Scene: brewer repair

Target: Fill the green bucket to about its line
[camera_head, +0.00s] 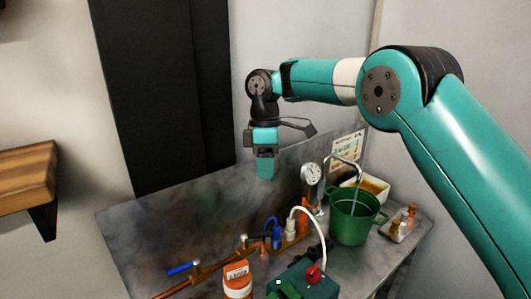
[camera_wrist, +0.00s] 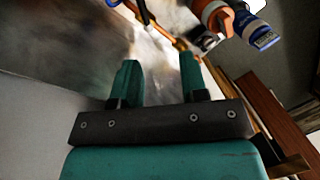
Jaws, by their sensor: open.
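The green bucket (camera_head: 349,225) stands upright at the right of the counter in the head view. A curved metal spout (camera_head: 345,160) arches over it, and a thin pale streak like running water drops from the spout into the bucket. I cannot make out the fill line or the water level. My gripper (camera_head: 264,170) hangs in the air left of the bucket and above the counter, pointing down. In the wrist view my gripper (camera_wrist: 160,68) is open with nothing between its fingers. The bucket is not seen in the wrist view.
A round gauge (camera_head: 311,174) stands left of the bucket. A white tray of amber liquid (camera_head: 374,187) is behind it, and a small tray with brass parts (camera_head: 403,222) is right. An orange-and-white container (camera_head: 237,281), a green box with a white hose (camera_head: 318,282) and a copper pipe (camera_head: 180,288) are in front.

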